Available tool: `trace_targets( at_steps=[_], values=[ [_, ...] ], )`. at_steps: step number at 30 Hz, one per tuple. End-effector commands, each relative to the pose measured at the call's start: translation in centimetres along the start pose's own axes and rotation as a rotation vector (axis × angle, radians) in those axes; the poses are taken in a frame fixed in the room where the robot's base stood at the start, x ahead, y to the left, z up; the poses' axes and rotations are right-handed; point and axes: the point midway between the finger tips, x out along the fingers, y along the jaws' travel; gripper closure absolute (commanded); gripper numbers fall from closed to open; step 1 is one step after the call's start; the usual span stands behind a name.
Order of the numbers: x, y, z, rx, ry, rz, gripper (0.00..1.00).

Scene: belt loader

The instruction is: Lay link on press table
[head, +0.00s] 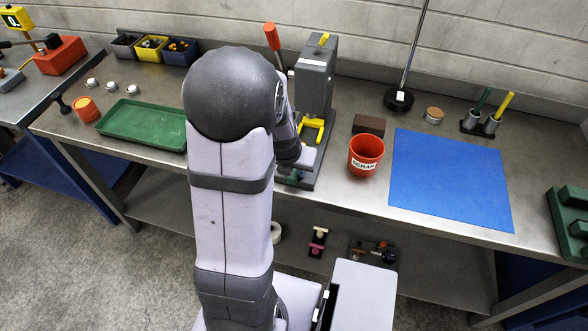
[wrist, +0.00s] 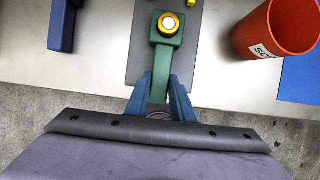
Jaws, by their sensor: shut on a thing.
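The link is a green bar (wrist: 168,58) with a round boss at its far end, where a yellow ring surrounds a white centre. In the wrist view my gripper (wrist: 162,82), with blue fingers, is shut on the link's near part. The link is over the dark grey base plate of the press (wrist: 141,62); I cannot tell whether it touches. In the head view the grey press (head: 314,80) stands at the back middle of the bench, with a yellow fork (head: 313,130) low on its front. My wrist hides most of the link and gripper there.
A red cup labelled SCRAP (head: 365,155) stands close right of the press, with a brown block (head: 369,124) behind it. A blue mat (head: 450,180) lies further right, bare. A green tray (head: 145,122) lies left. A blue bar (wrist: 62,25) shows left in the wrist view.

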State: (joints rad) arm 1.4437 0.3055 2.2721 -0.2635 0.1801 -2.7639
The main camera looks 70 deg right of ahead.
Motion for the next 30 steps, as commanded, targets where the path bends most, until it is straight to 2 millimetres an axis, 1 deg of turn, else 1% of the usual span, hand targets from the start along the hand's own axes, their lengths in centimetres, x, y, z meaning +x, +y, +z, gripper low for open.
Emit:
trace_targets(
  at_steps=[5,9,10,11,12,23,26,30],
  values=[
    [-0.1,0.0,0.2,0.0,-0.005,0.001,1.0],
    [0.2,0.0,0.1,0.0,-0.004,0.001,1.0],
    [0.3,0.0,-0.1,-0.001,0.001,-0.001,0.76],
    [0.2,0.0,-0.1,-0.001,0.001,-0.001,0.69],
    [0.2,0.0,-0.1,-0.001,0.001,-0.001,0.6],
    [0.0,0.0,0.0,0.0,-0.001,0.0,0.6],
    [-0.5,0.0,0.1,-0.001,-0.002,0.0,0.6],
    [-2.0,0.0,0.2,0.0,-0.003,0.0,0.6]
  ],
)
